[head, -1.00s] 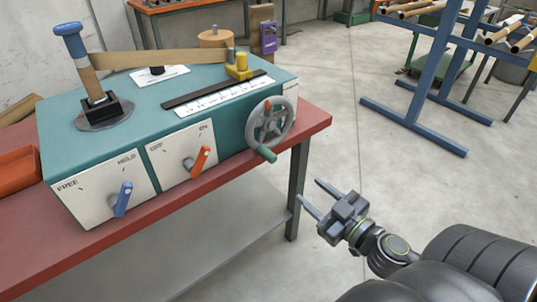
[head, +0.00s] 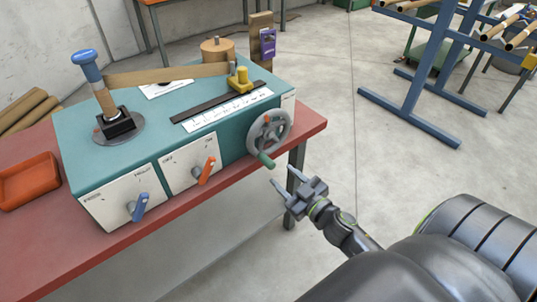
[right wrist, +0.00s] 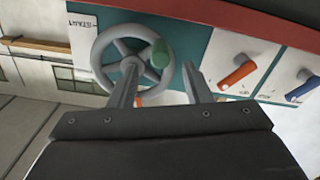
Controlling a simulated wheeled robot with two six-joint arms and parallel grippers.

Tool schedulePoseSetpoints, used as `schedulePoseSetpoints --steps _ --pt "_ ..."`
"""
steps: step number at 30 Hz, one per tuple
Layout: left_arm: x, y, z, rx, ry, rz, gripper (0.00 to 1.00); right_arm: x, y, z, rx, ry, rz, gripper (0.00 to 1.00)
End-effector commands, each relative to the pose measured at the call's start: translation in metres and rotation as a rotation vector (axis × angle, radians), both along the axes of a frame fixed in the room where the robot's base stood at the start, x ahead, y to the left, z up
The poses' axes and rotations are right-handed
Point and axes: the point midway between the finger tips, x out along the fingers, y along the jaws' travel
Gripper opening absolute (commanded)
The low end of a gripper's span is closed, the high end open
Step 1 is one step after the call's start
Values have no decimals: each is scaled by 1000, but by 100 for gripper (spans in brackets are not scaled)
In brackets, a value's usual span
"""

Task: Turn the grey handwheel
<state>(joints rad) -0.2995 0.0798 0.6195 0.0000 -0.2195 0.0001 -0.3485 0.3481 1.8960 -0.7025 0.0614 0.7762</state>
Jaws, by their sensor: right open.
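The grey handwheel (head: 270,132) is on the right end of the teal machine's front face, with a green handle (head: 266,160) at its lower rim. My right gripper (head: 279,178) is open and empty, just below and in front of the green handle, apart from it in the head view. In the right wrist view the handwheel (right wrist: 130,58) shows beyond the open fingers (right wrist: 160,82), and the green handle (right wrist: 161,54) appears between and beyond the fingertips. My left gripper is not in view.
The teal machine (head: 140,160) stands on a red bench (head: 60,260). An orange lever (head: 207,170) and a blue lever (head: 139,206) stick out of its front, left of the wheel. An orange tray (head: 28,182) lies at left. A blue rack (head: 430,80) stands behind on open floor.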

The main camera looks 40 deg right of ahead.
Motion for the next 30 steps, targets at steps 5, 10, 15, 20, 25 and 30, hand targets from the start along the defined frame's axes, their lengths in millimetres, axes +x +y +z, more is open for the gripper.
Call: schedulePoseSetpoints --steps 5,10,15,20,25,30 --pt "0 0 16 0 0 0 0 35 3 3 2 -3 1 44" --pt "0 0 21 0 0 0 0 60 5 1 1 -2 1 44" --pt "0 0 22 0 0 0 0 73 6 1 2 -2 1 44" --pt "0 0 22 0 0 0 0 76 6 0 1 -1 1 44" --pt "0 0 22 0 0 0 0 76 6 0 1 -1 1 44" --pt "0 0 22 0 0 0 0 76 6 0 1 -1 1 25"
